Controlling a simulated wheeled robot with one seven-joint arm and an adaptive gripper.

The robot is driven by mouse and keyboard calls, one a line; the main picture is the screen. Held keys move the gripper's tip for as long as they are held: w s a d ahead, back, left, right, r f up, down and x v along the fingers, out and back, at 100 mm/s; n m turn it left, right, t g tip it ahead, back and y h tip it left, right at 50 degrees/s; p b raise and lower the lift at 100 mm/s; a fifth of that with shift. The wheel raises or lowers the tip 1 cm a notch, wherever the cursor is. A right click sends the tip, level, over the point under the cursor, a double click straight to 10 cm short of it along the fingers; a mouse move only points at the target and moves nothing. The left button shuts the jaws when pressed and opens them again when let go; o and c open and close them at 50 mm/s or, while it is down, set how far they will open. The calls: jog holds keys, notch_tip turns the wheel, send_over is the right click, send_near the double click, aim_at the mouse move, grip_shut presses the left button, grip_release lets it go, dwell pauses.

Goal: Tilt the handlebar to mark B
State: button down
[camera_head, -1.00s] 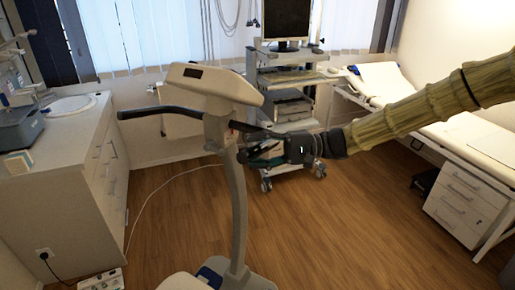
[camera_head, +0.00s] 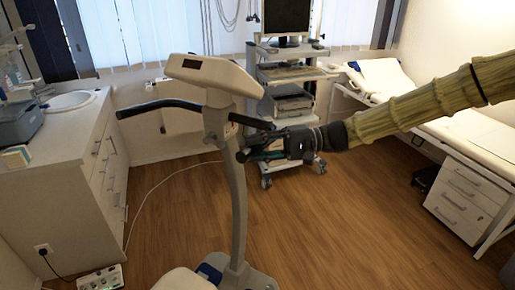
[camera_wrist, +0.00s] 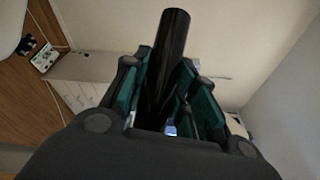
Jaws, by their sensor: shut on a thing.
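The dark handlebar (camera_head: 165,105) crosses the white post (camera_head: 233,200) of an exercise bike, under its pale console (camera_head: 212,74). Its left grip sticks out to the left and its right part reaches towards my gripper (camera_head: 254,149). In the wrist view the black bar of the handlebar (camera_wrist: 172,45) runs between the green-padded fingers of my gripper (camera_wrist: 163,95), which is shut on it. My fingers hide part of the bar. I cannot make out mark B or any other mark in either view.
A trolley with a monitor (camera_head: 285,18) stands behind my gripper. A white cabinet with a sink (camera_head: 70,101) is at the left. A couch (camera_head: 480,140) with a drawer unit (camera_head: 462,198) is at the right.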

notch_tip(320, 180, down, 3)
jog(key=shift+s+r+n+h+b, duration=0.1)
jog(key=shift+n+h+b, duration=0.45)
jog(key=shift+b, duration=0.6)
jog(key=c, duration=1.1)
grip_release()
jog(key=shift+c, duration=0.2)
jog(key=shift+r, duration=0.1)
jog(key=w+d+r, duration=0.1)
jog(key=d, duration=1.1)
jog(key=shift+r, duration=0.4)
jog(key=shift+a, duration=0.1)
